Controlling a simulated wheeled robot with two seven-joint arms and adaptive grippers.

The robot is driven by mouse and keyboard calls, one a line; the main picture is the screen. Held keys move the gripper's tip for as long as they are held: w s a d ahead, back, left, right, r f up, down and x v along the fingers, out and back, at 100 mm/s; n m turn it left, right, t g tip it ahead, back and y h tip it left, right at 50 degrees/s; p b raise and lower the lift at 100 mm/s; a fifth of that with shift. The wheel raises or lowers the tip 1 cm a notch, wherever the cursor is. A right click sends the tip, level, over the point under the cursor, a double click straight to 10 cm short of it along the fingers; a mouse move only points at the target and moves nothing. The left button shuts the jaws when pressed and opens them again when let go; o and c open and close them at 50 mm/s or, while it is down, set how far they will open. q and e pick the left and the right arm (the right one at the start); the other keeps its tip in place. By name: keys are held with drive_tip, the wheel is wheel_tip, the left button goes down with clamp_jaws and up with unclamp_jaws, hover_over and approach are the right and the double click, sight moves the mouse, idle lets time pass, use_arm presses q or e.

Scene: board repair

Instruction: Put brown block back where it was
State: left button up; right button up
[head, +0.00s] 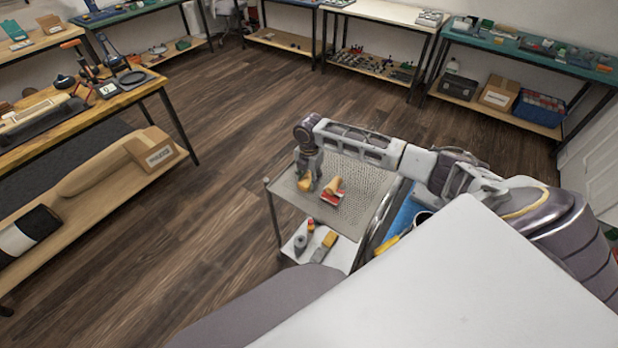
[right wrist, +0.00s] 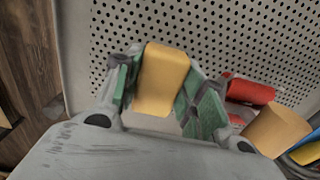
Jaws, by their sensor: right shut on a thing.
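The brown block (right wrist: 163,80), a tan-yellow piece with rounded edges, sits between the green-padded fingers of my right gripper (right wrist: 160,92) in the right wrist view. The gripper is shut on it. In the head view my right gripper (head: 307,174) reaches down over the left part of the cart's perforated metal top (head: 365,195), with the block (head: 305,184) at its fingertips. I cannot tell whether the block touches the cart top. My left gripper is not in view.
Just right of the gripper on the cart top are a tan cylinder (right wrist: 275,130) and a red object (right wrist: 250,91). The cart's lower shelf (head: 342,255) holds several items, including a grey roll (head: 300,244) and a yellow-ended tool (head: 327,243). The cart top's back right is clear.

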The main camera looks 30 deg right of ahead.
drive_tip(key=o, duration=1)
